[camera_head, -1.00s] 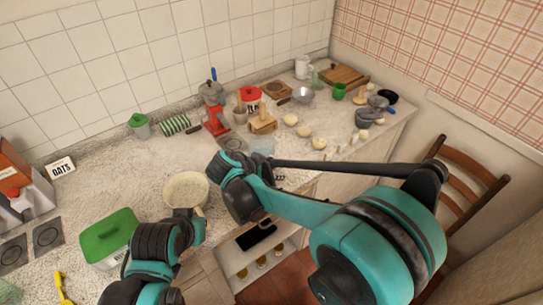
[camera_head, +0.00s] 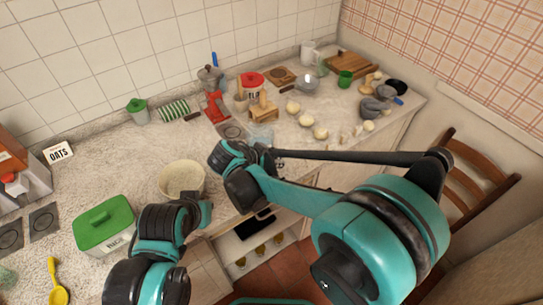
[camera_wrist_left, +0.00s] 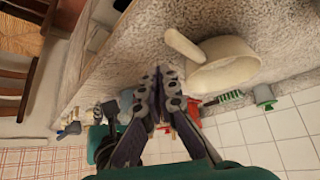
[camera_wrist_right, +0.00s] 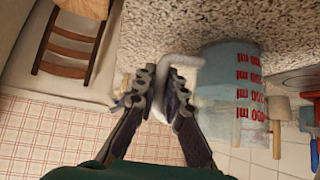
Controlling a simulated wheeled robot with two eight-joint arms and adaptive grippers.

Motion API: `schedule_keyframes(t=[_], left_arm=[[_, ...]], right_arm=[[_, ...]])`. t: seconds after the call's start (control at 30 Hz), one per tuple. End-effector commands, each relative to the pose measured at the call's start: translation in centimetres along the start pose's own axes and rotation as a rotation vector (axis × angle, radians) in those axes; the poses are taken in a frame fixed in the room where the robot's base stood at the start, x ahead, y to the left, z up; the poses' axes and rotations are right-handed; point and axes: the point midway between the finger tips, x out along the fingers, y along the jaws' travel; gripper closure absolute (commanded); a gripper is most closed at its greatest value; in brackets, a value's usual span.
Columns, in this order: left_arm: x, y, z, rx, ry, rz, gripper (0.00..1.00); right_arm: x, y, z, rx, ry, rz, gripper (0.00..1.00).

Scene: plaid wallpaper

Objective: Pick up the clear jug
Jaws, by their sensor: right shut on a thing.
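The clear jug (camera_head: 262,133) stands near the counter's front edge in the head view, partly hidden by my right gripper (camera_head: 268,150). In the right wrist view the jug (camera_wrist_right: 222,88) is bluish and see-through with red ml marks, and its pale handle (camera_wrist_right: 185,61) reaches between my right fingers (camera_wrist_right: 160,84). Those fingers are shut on the handle. My left gripper (camera_head: 207,203) is beside a cream pot (camera_head: 182,178). In the left wrist view its fingertips (camera_wrist_left: 158,80) are together with nothing visible between them, apart from the pot's handle (camera_wrist_left: 184,46).
A green-lidded box (camera_head: 103,222) is at the left front. A chair (camera_head: 465,185) stands right of the counter.

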Motion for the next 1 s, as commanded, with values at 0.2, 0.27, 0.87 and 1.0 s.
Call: schedule_keyframes(t=[0.2, 0.27, 0.87, 1.0], left_arm=[[-0.3, 0.0, -0.2, 0.000, 0.000, 0.000, 1.00], [-0.5, 0.0, -0.3, 0.000, 0.000, 0.000, 1.00], [-2.6, 0.0, -1.8, 0.000, 0.000, 0.000, 1.00], [-3.0, 0.0, -2.2, 0.000, 0.000, 0.000, 1.00]], right_arm=[[-0.5, 0.0, -0.5, 0.000, 0.000, 0.000, 1.00], [-0.8, 0.0, -0.8, 0.000, 0.000, 0.000, 1.00], [-4.3, 3.5, -4.6, 0.000, 0.001, 0.001, 1.00], [-4.9, 5.2, -5.4, 0.001, 0.001, 0.001, 1.00]])
